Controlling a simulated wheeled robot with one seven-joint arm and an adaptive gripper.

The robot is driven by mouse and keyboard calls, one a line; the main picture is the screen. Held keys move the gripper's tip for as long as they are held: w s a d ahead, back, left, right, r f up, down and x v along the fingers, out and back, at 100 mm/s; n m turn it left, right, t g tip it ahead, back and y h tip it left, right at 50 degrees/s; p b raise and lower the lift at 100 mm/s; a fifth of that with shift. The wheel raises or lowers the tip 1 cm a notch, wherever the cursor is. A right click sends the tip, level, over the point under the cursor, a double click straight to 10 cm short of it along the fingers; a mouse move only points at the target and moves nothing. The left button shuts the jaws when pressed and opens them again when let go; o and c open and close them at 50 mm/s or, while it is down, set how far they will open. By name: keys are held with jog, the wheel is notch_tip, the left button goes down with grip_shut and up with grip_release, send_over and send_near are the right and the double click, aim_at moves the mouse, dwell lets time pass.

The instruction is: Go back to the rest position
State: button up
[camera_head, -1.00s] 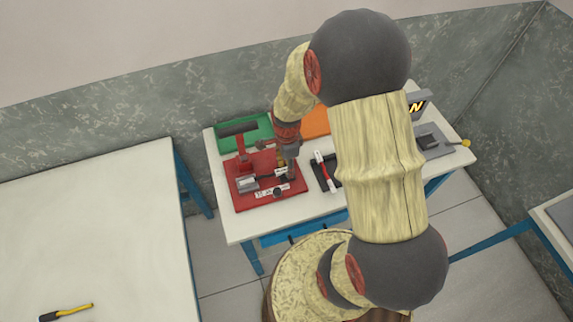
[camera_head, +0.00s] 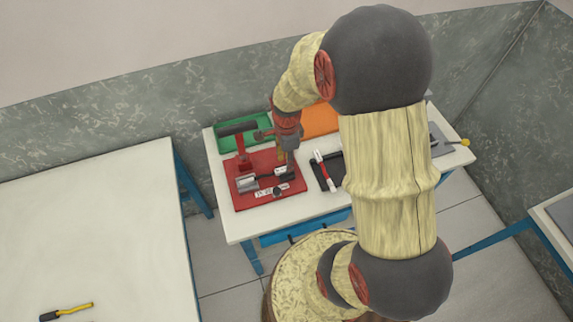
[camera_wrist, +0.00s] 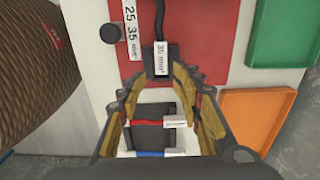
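My gripper (camera_head: 291,157) hangs above the right part of the red board (camera_head: 295,187) on the white table. In the wrist view my gripper (camera_wrist: 159,82) has its two fingers apart, with tan pads and no object held between them. A black block (camera_wrist: 158,62) with a white "35 mm²" label and a dark cable lies on the red board (camera_wrist: 215,35), just beyond the fingertips.
A green tray (camera_head: 228,143) and an orange tray (camera_head: 318,121) stand at the back of the table. A grey plate (camera_head: 440,143) with a yellow-ended part is at the right. Another white table (camera_head: 90,220) stands at the left, with a yellow-black tool (camera_head: 66,312) on it.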

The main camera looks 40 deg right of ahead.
jog(key=shift+r, duration=1.75)
jog(key=shift+n, duration=0.7)
jog(key=shift+s+a+f+n, duration=0.1)
jog(key=shift+s+n, duration=0.2)
jog(key=shift+n, duration=0.4)
jog(key=s+a+r+n+t, duration=0.2)
jog(key=s+a+r+n, duration=0.1)
jog(key=r+n, duration=0.3)
jog(key=s+a+r+n+t, duration=0.1)
jog(key=s+a+r+n, duration=0.3)
jog(key=r, duration=0.7)
jog(key=s+a+r+n+t, duration=0.2)
jog(key=s+a+r+n, duration=0.2)
jog(key=r+n, duration=0.4)
jog(key=shift+s+a+r+t, duration=0.2)
jog(key=shift+a+t, duration=0.1)
jog(key=shift+a, duration=0.1)
